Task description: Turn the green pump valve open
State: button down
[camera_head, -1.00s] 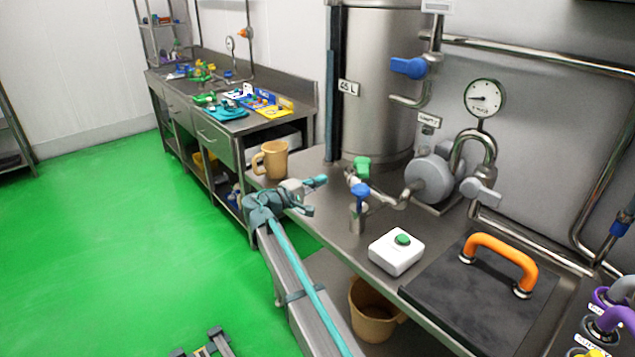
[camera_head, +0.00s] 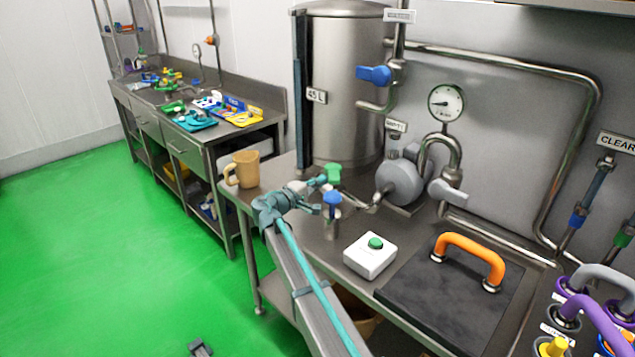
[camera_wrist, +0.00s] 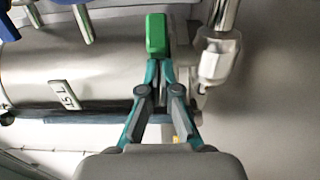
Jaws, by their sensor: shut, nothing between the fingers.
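The green pump valve handle (camera_head: 333,173) stands on the pipework at the left of the grey pump (camera_head: 400,182). In the wrist view the green handle (camera_wrist: 156,34) is upright in the picture, just beyond my fingertips. My gripper (camera_head: 319,183) reaches in from the front left with its teal fingertips at or very close to the handle; contact is unclear. In the wrist view my gripper (camera_wrist: 160,66) has its fingertips together with nothing between them. The valve body below the handle is partly hidden.
A blue valve handle (camera_head: 332,198) stands close in front of the green one. A white box with a green button (camera_head: 370,255) and an orange-handled dark plate (camera_head: 440,295) lie to the right. A tan jug (camera_head: 243,170) stands left. A steel tank (camera_head: 345,90) rises behind.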

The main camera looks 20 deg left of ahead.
aim_at(336, 183)
jog(key=shift+s+d+b, duration=0.1)
jog(key=shift+d+b, duration=0.15)
jog(key=shift+b, duration=0.15)
jog(key=shift+w+d+b, duration=0.15)
jog(key=shift+d+b, duration=0.9)
jog(key=shift+b, duration=0.05)
jog(key=shift+w+d+b, duration=0.15)
jog(key=shift+d+b, duration=0.85)
jog(key=shift+b, duration=0.05)
